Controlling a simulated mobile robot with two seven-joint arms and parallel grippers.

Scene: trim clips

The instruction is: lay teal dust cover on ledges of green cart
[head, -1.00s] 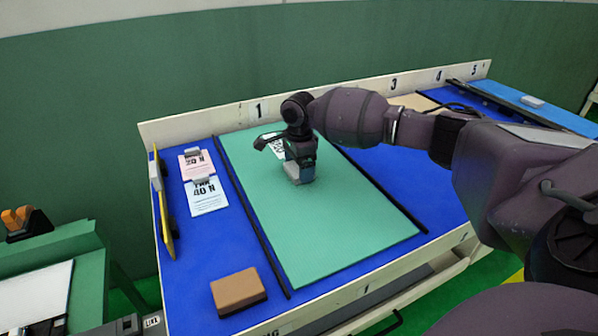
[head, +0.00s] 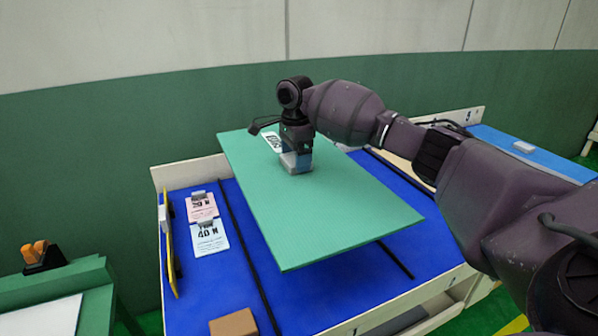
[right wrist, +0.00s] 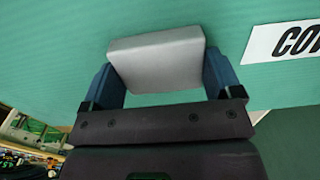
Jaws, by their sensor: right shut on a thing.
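The teal dust cover (head: 340,205) is a flat board with a white label at its far left part. It is raised above the blue table top and roughly level. My right gripper (head: 296,168) is shut on the grey block handle on top of the cover. In the right wrist view the handle (right wrist: 156,62) sits between the two blue fingers, with the teal cover (right wrist: 50,60) behind it. The green cart (head: 75,290) is at the lower left, only partly in view; its ledges cannot be made out clearly. My left gripper is not in view.
The blue table top (head: 225,285) has a raised back board with numbers. Two dark rails (head: 248,262) lie under the cover. Paper cards (head: 205,225), a yellow-edged item (head: 171,255) and a brown block (head: 233,324) lie at the left. An orange clamp-like item (head: 42,256) stands on the cart.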

